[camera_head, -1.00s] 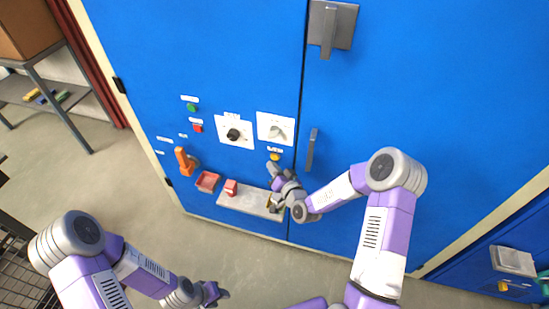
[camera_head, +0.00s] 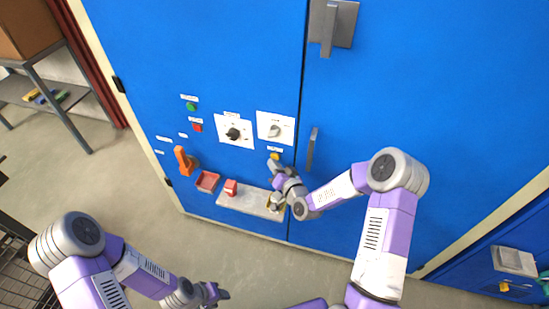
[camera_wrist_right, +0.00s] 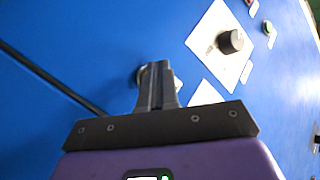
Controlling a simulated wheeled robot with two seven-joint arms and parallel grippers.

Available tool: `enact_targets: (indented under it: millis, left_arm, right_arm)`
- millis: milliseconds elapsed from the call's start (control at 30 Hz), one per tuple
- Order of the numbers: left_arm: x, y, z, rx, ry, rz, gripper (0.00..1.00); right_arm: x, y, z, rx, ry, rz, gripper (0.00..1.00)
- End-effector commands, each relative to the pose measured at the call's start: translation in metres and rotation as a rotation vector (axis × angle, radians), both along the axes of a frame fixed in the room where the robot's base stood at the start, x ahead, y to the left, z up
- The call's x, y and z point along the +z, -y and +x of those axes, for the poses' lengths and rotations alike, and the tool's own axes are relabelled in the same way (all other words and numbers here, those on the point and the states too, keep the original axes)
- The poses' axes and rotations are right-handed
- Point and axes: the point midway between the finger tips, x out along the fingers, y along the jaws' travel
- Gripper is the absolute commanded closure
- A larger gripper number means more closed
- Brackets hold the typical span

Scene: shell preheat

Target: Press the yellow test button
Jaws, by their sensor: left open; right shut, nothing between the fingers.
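The yellow test button (camera_head: 275,156) sits on the blue cabinet door, below the right-hand white switch plate and under a small white label. My right gripper (camera_head: 273,165) is shut and empty, with its tip right at the button. In the right wrist view the shut fingers (camera_wrist_right: 157,85) point at the door and cover most of a round fitting there; the yellow itself is hidden. I cannot tell whether the tip touches the button. My left gripper (camera_head: 218,293) is open and empty, low in front of the cabinet, far from the button.
Two white plates with a black knob (camera_head: 233,133) and a grey switch (camera_head: 275,131) are above. A green button (camera_head: 191,106) and a red button (camera_head: 197,128) are to the left. A grey ledge (camera_head: 248,203) with a red block (camera_head: 231,187) is below. A door handle (camera_head: 312,149) is close right.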

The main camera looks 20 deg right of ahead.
Motion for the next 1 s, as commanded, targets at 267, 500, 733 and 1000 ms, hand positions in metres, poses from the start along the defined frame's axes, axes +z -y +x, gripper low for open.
enact_targets:
  millis: [267, 500, 733, 1000]
  left_arm:
    - [-0.0009, 0.0, 0.0001, 0.0, 0.0, 0.0, 0.57]
    - [-0.0027, 0.0, 0.0, 0.0, 0.0, 0.0, 0.57]
    - [-0.0043, 0.0, 0.0, 0.0, 0.0, 0.0, 0.57]
    - [-0.0051, 0.0, 0.0, 0.0, 0.0, 0.0, 0.57]
  right_arm:
    - [-0.0001, 0.0007, 0.001, -0.001, 0.001, 0.0, 1.0]
    - [-0.0001, 0.0025, 0.0036, 0.0, 0.001, -0.001, 1.0]
    - [-0.0004, 0.004, 0.0059, 0.0, 0.001, -0.001, 1.0]
    - [0.0, 0.0051, 0.0075, 0.0, 0.001, -0.001, 1.0]
